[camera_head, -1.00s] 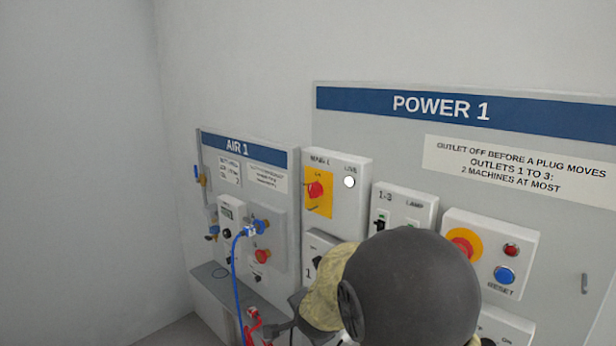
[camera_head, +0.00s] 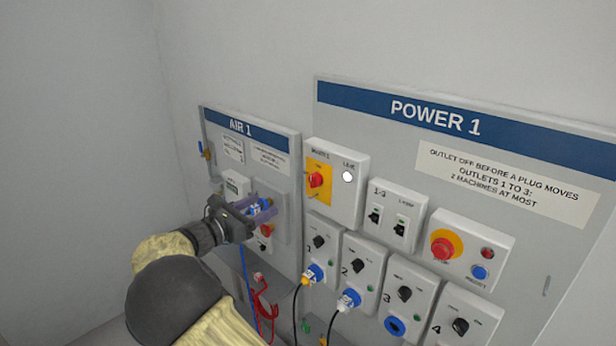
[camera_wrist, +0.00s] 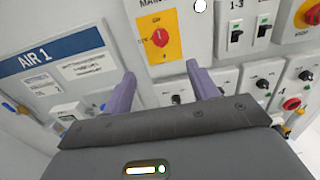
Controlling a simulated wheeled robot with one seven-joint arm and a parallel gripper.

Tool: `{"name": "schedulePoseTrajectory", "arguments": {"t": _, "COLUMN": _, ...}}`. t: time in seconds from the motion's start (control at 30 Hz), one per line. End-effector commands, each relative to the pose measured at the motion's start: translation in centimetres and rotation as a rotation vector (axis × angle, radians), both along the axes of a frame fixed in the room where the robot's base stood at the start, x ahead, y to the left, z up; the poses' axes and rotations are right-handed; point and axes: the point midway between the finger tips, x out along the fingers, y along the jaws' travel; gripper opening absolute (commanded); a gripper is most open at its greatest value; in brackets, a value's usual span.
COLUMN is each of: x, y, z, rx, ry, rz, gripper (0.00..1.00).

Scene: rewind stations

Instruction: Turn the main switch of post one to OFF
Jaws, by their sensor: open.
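The main switch (camera_head: 316,180) is a red rotary knob on a yellow plate, on the white MAIN box (camera_head: 335,205) at the left of the POWER 1 panel. In the wrist view the main switch (camera_wrist: 158,37) lies ahead of the fingers, a little above the gap between them. The knob's exact setting is too small to read. My gripper (camera_head: 262,207) is open and empty, in front of the AIR 1 panel, left of and below the switch. In the wrist view the purple fingers of my gripper (camera_wrist: 161,72) stand apart, not touching the switch.
A white round LIVE lamp (camera_head: 347,176) sits right of the switch. The AIR 1 panel (camera_head: 293,150) is close behind my gripper. Below the box are outlets with blue plugs (camera_head: 313,273) and hanging cables. A red emergency button (camera_head: 442,248) is farther right.

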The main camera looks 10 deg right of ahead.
Motion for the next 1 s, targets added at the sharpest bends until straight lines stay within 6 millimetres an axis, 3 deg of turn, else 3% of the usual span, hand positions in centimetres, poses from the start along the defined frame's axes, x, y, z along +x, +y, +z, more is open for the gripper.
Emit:
{"name": "schedulePoseTrajectory", "arguments": {"t": 0.37, "x": 0.6, "y": -0.8, "z": 0.1, "rx": -0.002, "ry": 0.005, "rz": 0.001, "gripper": 0.59}}
{"name": "schedulePoseTrajectory", "arguments": {"t": 1.0, "x": 6.8, "y": -9.6, "z": 0.4, "rx": -0.005, "ry": 0.006, "rz": 0.0, "gripper": 0.59}}
